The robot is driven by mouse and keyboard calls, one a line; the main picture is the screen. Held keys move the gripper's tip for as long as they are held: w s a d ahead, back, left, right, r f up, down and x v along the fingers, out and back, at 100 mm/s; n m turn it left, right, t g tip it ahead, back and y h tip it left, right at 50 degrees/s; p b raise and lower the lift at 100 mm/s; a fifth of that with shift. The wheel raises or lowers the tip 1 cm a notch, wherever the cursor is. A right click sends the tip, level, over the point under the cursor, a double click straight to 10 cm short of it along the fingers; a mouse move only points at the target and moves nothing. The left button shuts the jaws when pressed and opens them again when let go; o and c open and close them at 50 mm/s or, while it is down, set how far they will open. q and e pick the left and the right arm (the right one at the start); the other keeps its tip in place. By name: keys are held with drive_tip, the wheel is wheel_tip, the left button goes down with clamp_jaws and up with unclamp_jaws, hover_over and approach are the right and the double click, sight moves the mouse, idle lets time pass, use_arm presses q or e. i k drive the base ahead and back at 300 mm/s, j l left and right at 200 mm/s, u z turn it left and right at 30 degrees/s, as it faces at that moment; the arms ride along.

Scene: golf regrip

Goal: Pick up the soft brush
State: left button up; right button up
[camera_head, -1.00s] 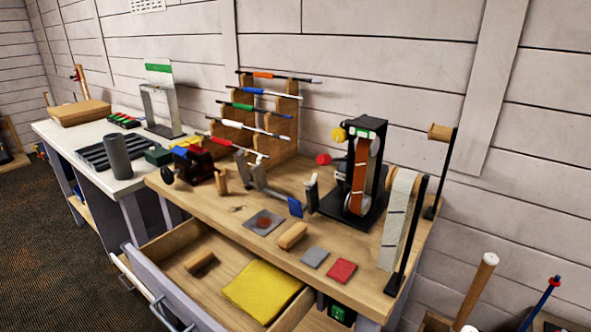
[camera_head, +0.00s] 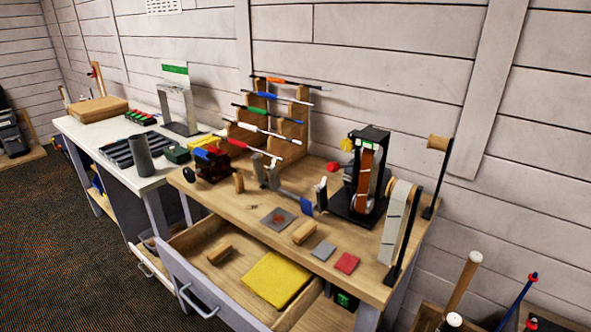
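Two small wooden-backed pieces look like brushes. One wooden-backed piece (camera_head: 220,253) lies in the open drawer, with a dark underside. The other, a lighter wooden block (camera_head: 304,232), lies on the wooden bench top near its front edge, beside a grey square pad. I cannot tell from this view which one is the soft brush. Neither of my grippers is in view.
The open drawer (camera_head: 187,270) juts out below the bench (camera_head: 225,204) and also holds a yellow cloth (camera_head: 275,278). Grey (camera_head: 323,251) and red (camera_head: 347,262) pads lie nearby. A black belt machine (camera_head: 364,180) and a shaft rack (camera_head: 290,128) stand behind. The floor at left is clear.

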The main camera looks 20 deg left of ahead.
sight(216, 256)
drive_tip(key=u, duration=1.25)
drive_tip(key=i, duration=0.05)
